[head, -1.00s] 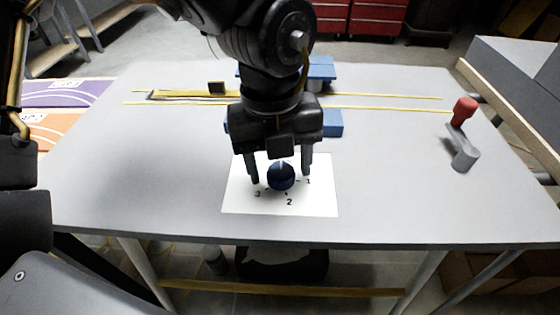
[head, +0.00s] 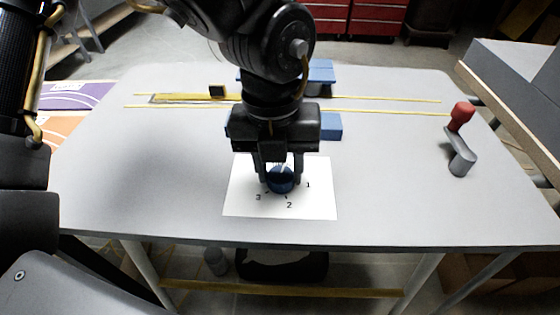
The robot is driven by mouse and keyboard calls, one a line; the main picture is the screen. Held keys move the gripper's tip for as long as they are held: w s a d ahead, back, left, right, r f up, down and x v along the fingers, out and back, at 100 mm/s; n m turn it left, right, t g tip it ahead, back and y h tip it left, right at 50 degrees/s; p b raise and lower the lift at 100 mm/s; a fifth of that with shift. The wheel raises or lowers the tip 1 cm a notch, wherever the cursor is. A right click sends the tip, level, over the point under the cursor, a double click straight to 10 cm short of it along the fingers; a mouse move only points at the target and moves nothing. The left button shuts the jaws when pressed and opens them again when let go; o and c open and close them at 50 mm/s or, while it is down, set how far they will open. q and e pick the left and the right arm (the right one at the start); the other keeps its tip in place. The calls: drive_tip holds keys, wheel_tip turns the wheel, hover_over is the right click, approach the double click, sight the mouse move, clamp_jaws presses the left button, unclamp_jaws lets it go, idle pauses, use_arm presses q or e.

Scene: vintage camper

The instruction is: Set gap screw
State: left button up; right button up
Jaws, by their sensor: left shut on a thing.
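A dark blue round knob (head: 280,182), the gap screw, sits on a white sheet (head: 240,203) marked with the numbers 1, 2 and 3. My left gripper (head: 280,178) comes down from above and is shut on the knob, one finger on each side. The gripper hides the knob's upper part and the back of the sheet. My right gripper does not show in the head view.
The grey table (head: 400,190) has free room around the sheet. Yellow rails (head: 380,111) and blue blocks (head: 330,126) lie behind the gripper. A grey crank with a red handle (head: 461,115) stands at the right. Red drawers (head: 375,18) are beyond.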

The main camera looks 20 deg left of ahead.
use_arm(q)
drive_tip(key=m+p, duration=0.1)
drive_tip(key=m, duration=0.3)
drive_tip(key=shift+r+m+p, duration=0.1)
drive_tip(key=shift+m+p, duration=0.2)
drive_tip(key=shift+p, duration=0.05)
drive_tip(key=m+p, duration=0.1)
drive_tip(key=m, duration=0.2)
drive_tip(key=shift+m+g, duration=0.3)
drive_tip(key=shift+m, duration=0.1)
drive_tip(key=m+p, duration=0.1)
drive_tip(key=m, duration=0.2)
drive_tip(key=shift+d+p, duration=0.1)
drive_tip(key=shift+p, duration=0.3)
drive_tip(key=shift+w+m+p, duration=0.1)
drive_tip(key=shift+m+p, duration=0.4)
drive_tip(key=shift+m, duration=1.6)
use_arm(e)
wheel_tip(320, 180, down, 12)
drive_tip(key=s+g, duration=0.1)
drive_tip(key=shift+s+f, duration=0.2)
use_arm(q)
drive_tip(key=o, duration=1)
drive_tip(key=shift+c, duration=0.2)
